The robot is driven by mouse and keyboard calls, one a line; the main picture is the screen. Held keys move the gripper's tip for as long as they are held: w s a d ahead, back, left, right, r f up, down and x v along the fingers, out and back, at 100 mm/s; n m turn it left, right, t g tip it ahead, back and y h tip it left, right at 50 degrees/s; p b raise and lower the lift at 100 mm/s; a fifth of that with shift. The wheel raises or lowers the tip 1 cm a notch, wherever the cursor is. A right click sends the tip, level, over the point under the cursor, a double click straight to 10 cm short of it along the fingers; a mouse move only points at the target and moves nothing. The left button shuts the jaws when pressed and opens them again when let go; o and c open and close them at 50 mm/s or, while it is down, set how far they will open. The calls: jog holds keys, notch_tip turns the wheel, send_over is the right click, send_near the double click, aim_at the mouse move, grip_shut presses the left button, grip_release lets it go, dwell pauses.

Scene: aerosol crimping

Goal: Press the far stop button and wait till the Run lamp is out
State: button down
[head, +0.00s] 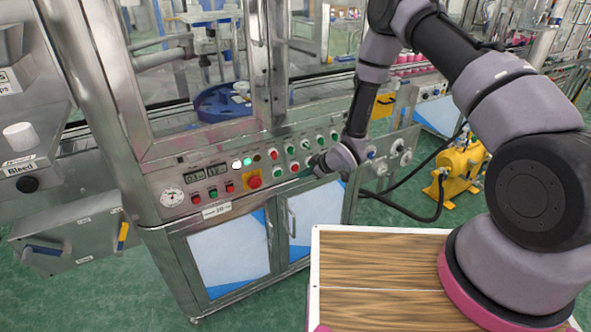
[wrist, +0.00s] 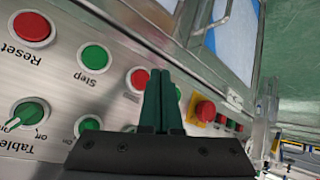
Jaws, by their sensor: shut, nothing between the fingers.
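My gripper (head: 312,167) is shut and empty, close in front of the machine's button panel. In the wrist view its dark green fingers (wrist: 160,88) lie together. A red button (wrist: 137,80) shows just left of the fingertips, partly covered by them, its label hidden. I cannot tell whether the fingers touch the panel. In the head view, red buttons such as one (head: 273,155) sit above green ones; which is the far stop is not readable. A green lamp (head: 247,161) glows beside a bright white lamp (head: 237,165); their labels are too small to read.
A red mushroom button on yellow (head: 253,178) sits left of my gripper. Reset (wrist: 31,27), Step (wrist: 93,58) and a green Table knob (wrist: 30,112) are nearby. A wooden-topped table (head: 380,262) stands in front, and a yellow pump (head: 463,168) at right.

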jog(key=shift+w+a, duration=0.45)
jog(key=shift+w, duration=0.15)
